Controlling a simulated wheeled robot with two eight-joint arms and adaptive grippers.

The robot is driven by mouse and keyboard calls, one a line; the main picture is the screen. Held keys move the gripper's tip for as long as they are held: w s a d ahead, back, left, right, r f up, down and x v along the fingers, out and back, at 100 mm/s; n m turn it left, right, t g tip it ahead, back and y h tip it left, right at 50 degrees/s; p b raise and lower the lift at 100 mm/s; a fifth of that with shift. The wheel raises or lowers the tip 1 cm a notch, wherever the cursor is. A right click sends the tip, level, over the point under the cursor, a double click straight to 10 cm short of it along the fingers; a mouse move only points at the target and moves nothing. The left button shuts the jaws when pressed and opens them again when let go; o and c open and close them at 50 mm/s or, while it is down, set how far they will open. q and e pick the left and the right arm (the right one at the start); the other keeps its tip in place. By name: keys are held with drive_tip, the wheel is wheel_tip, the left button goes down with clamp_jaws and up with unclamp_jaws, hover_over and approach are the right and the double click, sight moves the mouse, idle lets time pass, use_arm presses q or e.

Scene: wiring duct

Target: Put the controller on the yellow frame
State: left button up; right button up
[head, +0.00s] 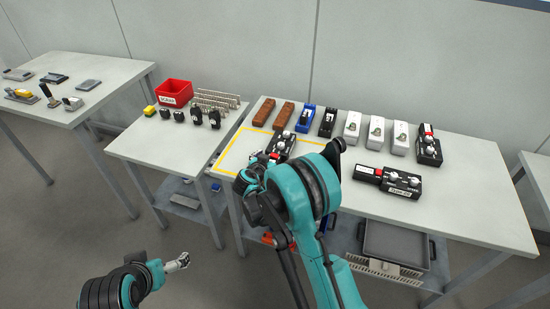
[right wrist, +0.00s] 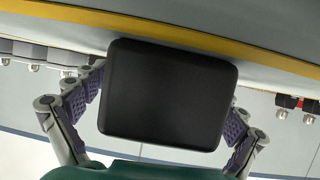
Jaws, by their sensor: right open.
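A black controller (head: 280,146) with a red part and white knobs sits over the yellow frame (head: 231,150), an outline on the right-hand table; my right arm hides part of the frame. My right gripper (head: 258,165) is open at the controller's near end. In the right wrist view, its fingers (right wrist: 165,115) spread on both sides of a plain dark face (right wrist: 168,95), apparently the controller's end; contact is unclear. The yellow line shows beyond it. My left gripper (head: 178,263) is low in front of the tables; its jaw state is unclear.
Two similar black controllers (head: 388,182) (head: 429,150) are on the right. Brown, blue, black and white units (head: 351,128) line the table's back. A red bin (head: 174,92) and small parts stand on the middle table.

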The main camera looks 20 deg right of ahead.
drive_tip(key=shift+s+a+r, duration=0.15)
drive_tip(key=shift+r, duration=0.1)
drive_tip(key=p+v, duration=0.3)
drive_tip(key=v, duration=0.8)
drive_tip(key=shift+s+r+p, duration=0.15)
drive_tip(key=shift+s+p, duration=0.05)
drive_tip(key=shift+p, duration=0.1)
drive_tip(key=s+d+r+n+g+y, duration=0.2)
drive_tip(key=s+d+r, duration=0.2)
drive_tip(key=s+r, duration=0.1)
drive_tip(key=s+r+n+y, duration=0.2)
drive_tip(key=s+y, duration=0.1)
drive_tip(key=s, duration=0.8)
drive_tip(key=s+r+n+g+y, duration=0.1)
drive_tip(key=s+r+n+y, duration=0.1)
drive_tip(key=s, duration=1)
drive_tip(key=shift+s+a+n+y, duration=0.2)
drive_tip(key=shift+a+n+y, duration=0.05)
drive_tip(key=shift+n+y, duration=0.4)
